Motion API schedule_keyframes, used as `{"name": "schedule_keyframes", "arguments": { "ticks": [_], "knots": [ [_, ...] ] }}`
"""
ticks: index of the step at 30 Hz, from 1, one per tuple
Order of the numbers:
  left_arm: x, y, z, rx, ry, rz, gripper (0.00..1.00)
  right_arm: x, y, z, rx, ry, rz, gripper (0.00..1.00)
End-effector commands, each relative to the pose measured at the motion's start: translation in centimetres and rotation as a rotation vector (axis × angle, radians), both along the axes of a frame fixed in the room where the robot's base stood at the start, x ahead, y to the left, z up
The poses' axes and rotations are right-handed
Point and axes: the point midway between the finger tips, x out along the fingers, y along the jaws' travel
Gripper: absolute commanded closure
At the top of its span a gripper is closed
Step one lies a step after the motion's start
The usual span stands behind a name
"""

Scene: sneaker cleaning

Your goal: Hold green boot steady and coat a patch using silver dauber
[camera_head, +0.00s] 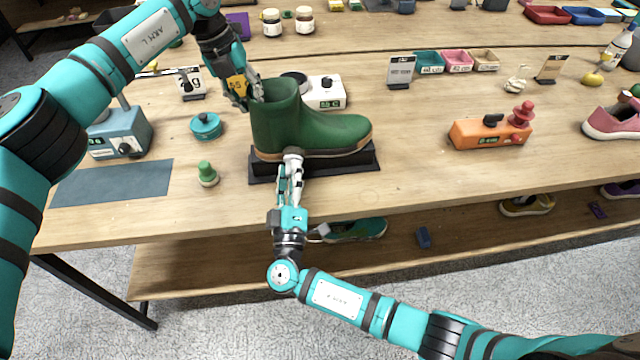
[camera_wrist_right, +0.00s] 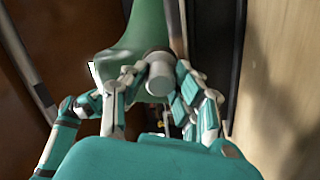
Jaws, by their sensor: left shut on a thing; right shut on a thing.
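The green boot (camera_head: 318,128) stands upright on a dark stand (camera_head: 371,156) near the table's front edge, its toe to the right. My left gripper (camera_head: 250,97) is shut on the boot's shaft at its upper left rim. My right gripper (camera_head: 290,170) is in front of the boot and shut on the silver dauber (camera_head: 293,153). The dauber's head is at the boot's lower side, close above the sole. In the right wrist view the dauber (camera_wrist_right: 160,76) sits between my fingers, against or very near the green boot (camera_wrist_right: 138,45); the exact contact is hidden.
A blue device (camera_head: 120,132), a teal lidded pot (camera_head: 206,126) and a green-topped dauber (camera_head: 207,173) stand to the left. A white device (camera_head: 325,92) is behind the boot. An orange device (camera_head: 488,133) is at right. The tabletop between boot and orange device is clear.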

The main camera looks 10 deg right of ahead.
Motion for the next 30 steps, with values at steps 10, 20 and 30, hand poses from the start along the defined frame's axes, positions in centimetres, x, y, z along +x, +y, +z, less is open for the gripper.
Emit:
{"name": "schedule_keyframes", "arguments": {
  "ticks": [10, 20, 30],
  "knots": [
    [0.0, 0.1, -0.1, 0.001, 0.000, 0.000, 1.00, -0.2, -2.5, -0.1, -0.001, 0.001, -0.001, 0.98],
    [0.0, 0.1, -0.1, 0.001, 0.000, 0.001, 1.00, -0.2, -3.9, 0.0, 0.000, 0.000, -0.001, 0.98],
    [0.0, 0.1, -0.1, 0.002, 0.000, 0.001, 1.00, -0.2, -4.8, -0.1, -0.001, 0.001, -0.001, 0.98]
  ]
}}
